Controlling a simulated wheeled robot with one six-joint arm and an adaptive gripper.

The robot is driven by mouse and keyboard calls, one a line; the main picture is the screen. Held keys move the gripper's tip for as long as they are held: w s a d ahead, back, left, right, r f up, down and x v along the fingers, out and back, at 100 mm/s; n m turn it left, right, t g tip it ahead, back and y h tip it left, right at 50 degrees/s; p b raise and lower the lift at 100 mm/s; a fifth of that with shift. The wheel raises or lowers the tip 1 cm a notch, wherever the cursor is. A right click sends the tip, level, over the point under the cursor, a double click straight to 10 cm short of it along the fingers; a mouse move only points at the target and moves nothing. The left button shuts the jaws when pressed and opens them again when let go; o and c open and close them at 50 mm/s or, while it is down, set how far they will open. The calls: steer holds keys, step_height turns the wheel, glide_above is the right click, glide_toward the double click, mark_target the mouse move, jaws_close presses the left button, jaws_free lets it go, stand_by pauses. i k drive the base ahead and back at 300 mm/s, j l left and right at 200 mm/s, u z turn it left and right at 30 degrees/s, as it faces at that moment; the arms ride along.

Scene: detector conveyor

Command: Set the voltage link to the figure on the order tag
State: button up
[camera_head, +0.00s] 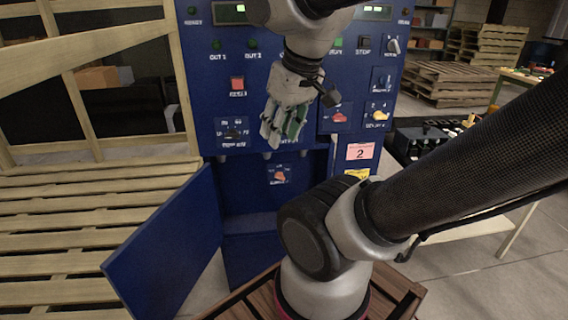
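A blue control cabinet (208,88) stands ahead of me. A pink tag with a large 2 (360,151) is on its right lower front; its smaller print is unreadable. The lower compartment's blue door (165,245) is swung open to the left. Inside is a small orange-red part on a labelled plate (278,175). A dark part on a labelled plate (232,133) is on the upper panel. I cannot tell which part is the voltage link. My gripper (282,138) points down before the panel, above the compartment opening. Its fingers look pale and green; their gap is unclear.
The panel also carries a red button (237,84), a red knob (339,117) and a yellow knob (380,115). Wooden slats (70,235) fill the left side. A dark conveyor or tray (425,140) is at the right. My arm hides part of the cabinet's lower right.

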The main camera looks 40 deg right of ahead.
mark_target(279, 175)
steer(key=i+l+z, duration=0.15)
steer(key=z, duration=0.6)
steer(key=k+z, duration=0.2)
steer(key=z, duration=0.65)
steer(key=i+l+u, duration=0.1)
steer(key=l+u, duration=0.9)
steer(key=u, duration=0.15)
steer(key=i, duration=0.05)
